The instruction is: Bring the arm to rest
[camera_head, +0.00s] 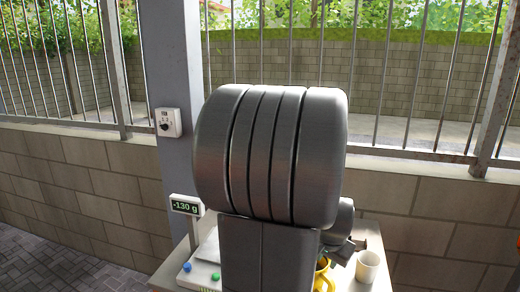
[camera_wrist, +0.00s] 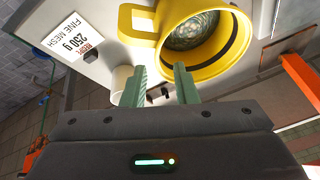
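My arm fills the middle of the head view and hides much of the table behind it. In the wrist view my gripper (camera_wrist: 161,82) shows two green fingers standing apart, with nothing held between them. A yellow vessel with a handle (camera_wrist: 222,62) is just beyond the fingertips, its round opening facing the camera with dark, mottled contents. I cannot tell whether a finger touches it. In the head view a sliver of yellow (camera_head: 323,275) shows beside my arm.
A white cup (camera_head: 367,266) stands at the table's right side. A display (camera_head: 185,206) reading "-130 g" stands at the left, above blue and green buttons. A label (camera_wrist: 67,36) reads "FINE MESH 250 g". A pillar, block wall and railing stand behind.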

